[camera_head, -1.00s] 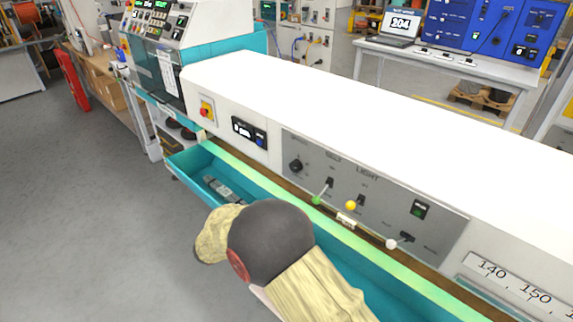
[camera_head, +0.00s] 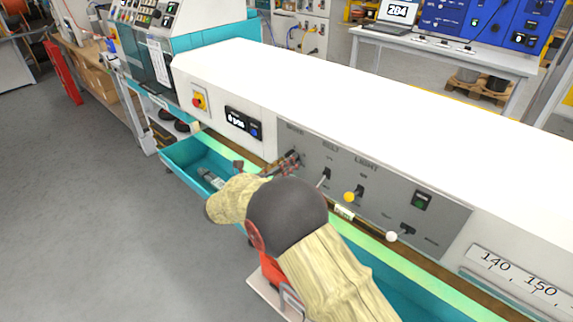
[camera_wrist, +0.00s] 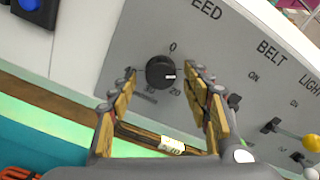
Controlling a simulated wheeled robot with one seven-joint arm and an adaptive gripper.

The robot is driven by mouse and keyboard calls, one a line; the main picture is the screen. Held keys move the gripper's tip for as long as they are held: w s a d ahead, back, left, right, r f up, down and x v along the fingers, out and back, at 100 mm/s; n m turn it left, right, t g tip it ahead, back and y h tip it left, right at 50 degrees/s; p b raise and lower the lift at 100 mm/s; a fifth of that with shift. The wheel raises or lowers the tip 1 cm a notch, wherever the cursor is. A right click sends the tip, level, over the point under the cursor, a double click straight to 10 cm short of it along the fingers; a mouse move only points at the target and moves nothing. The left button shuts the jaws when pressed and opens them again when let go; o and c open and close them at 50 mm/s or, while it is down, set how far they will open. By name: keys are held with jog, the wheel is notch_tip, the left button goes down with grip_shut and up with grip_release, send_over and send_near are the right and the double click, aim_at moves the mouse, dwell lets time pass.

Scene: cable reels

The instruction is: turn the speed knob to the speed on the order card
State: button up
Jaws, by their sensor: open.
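The black speed knob (camera_wrist: 160,72) is on the grey control panel (camera_wrist: 215,60), under lettering ending in "EED". Its white mark points right in the wrist view. Around it I read 0, 20 and 30. My gripper (camera_wrist: 161,82) is open, with one finger on each side of the knob. I see gaps between fingers and knob; how deep the tips reach is unclear. In the head view my gripper (camera_head: 284,163) is at the panel's left end and largely covers the knob. A white sheet (camera_head: 161,62) hangs on the machine at the back left; its text is unreadable.
The BELT switch (camera_head: 325,178) and the yellow-tipped LIGHT lever (camera_head: 349,196) are right of the knob. A small display (camera_head: 243,124) and a red-yellow switch (camera_head: 198,101) are to its left. A teal tray (camera_head: 183,152) runs below the panel.

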jog(key=shift+w+d, duration=0.3)
jog(key=shift+c, duration=0.3)
jog(key=c, duration=1.1)
